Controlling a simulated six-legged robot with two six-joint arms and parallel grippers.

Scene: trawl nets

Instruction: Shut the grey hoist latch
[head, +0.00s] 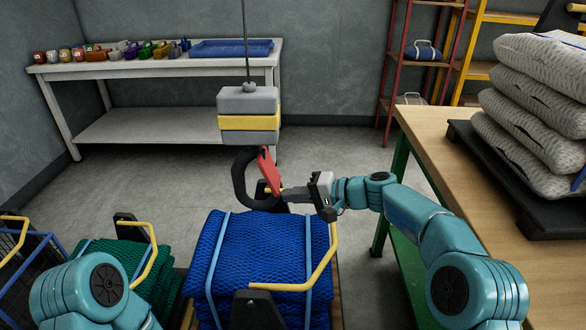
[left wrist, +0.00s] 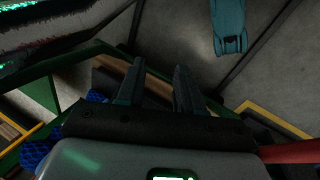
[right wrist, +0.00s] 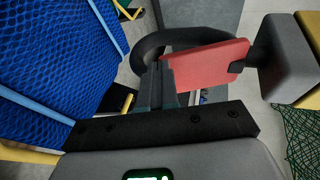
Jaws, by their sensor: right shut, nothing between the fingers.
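The hoist hangs on a cable, with a grey and yellow block (head: 248,100) above a black hook (head: 240,185). The latch (head: 266,170) on this hook is red, not grey; it also shows in the right wrist view (right wrist: 208,66). It spans the hook's mouth, its free end close to the hook tip. Fingers hide that end, so I cannot tell whether it is fully seated. My right gripper (head: 284,194) is shut and empty, its tips at the latch's free end, seemingly touching it. My left gripper (left wrist: 160,68) is open and empty, away from the hook.
A blue net bundle (head: 250,250) with light-blue straps lies below the hook, beside a yellow bar (head: 320,270). A green net (head: 115,260) is left of it. A wooden table (head: 425,130) with stacked sacks (head: 535,110) stands right. A bench (head: 110,65) holds coloured weights behind.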

